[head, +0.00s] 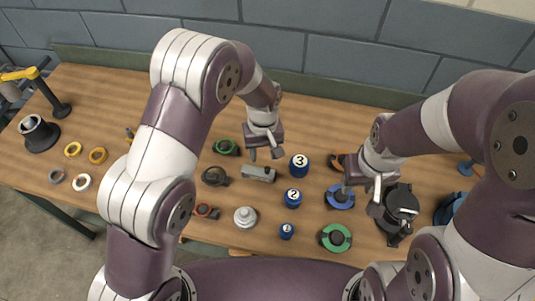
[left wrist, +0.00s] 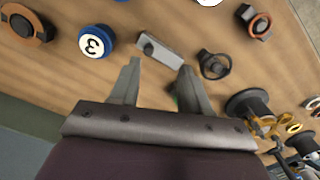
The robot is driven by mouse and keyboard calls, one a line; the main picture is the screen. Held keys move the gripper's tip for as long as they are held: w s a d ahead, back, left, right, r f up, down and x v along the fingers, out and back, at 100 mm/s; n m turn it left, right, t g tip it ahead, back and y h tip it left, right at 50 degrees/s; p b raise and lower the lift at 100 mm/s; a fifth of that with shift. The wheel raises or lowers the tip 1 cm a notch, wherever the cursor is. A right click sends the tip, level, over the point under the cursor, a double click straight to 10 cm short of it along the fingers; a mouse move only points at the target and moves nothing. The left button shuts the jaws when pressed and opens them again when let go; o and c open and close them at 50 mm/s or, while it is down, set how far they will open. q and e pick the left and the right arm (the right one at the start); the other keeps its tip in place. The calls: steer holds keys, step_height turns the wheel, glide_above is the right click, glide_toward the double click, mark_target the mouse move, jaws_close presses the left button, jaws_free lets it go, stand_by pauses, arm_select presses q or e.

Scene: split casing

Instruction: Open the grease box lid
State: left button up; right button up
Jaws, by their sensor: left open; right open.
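A small grey oblong box (head: 258,173), which looks like the grease box, lies on the wooden table near the middle. It also shows in the left wrist view (left wrist: 162,48), with a small round knob near one end of its top; its lid looks closed. My left gripper (head: 263,154) is open and empty, just behind and above the box. In the left wrist view the box lies just beyond and between my fingertips (left wrist: 158,68), with no contact to be seen. My right gripper (head: 362,196) is open and empty, above the table at the right, near a blue ring.
Blue cylinders marked 3 (head: 299,164) and 2 (head: 293,197) stand right of the box. A dark ringed part (head: 215,176) lies left of it, a green-ringed part (head: 226,147) behind. A white stepped part (head: 245,217) stands in front. A black round housing (head: 402,203) is at the right.

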mark_target(267, 168)
arm_select(q)
steer(key=f+n+p, duration=0.1)
steer(key=f, duration=0.2)
steer(key=w+f+n+p, duration=0.1)
steer(key=f+n, duration=0.1)
steer(key=f, duration=0.2)
steer(key=w+d+f+n+p, duration=0.1)
steer(key=f+p, duration=0.1)
steer(key=f, duration=0.1)
steer(key=shift+w+f, duration=0.15)
steer(key=shift+w, duration=0.05)
steer(key=shift+f, duration=0.5)
arm_select(e)
steer(key=r, duration=0.4)
steer(key=shift+s+r, duration=0.1)
steer(key=shift+s, duration=0.15)
arm_select(q)
jaws_close()
arm_select(e)
steer(key=shift+a, duration=0.1)
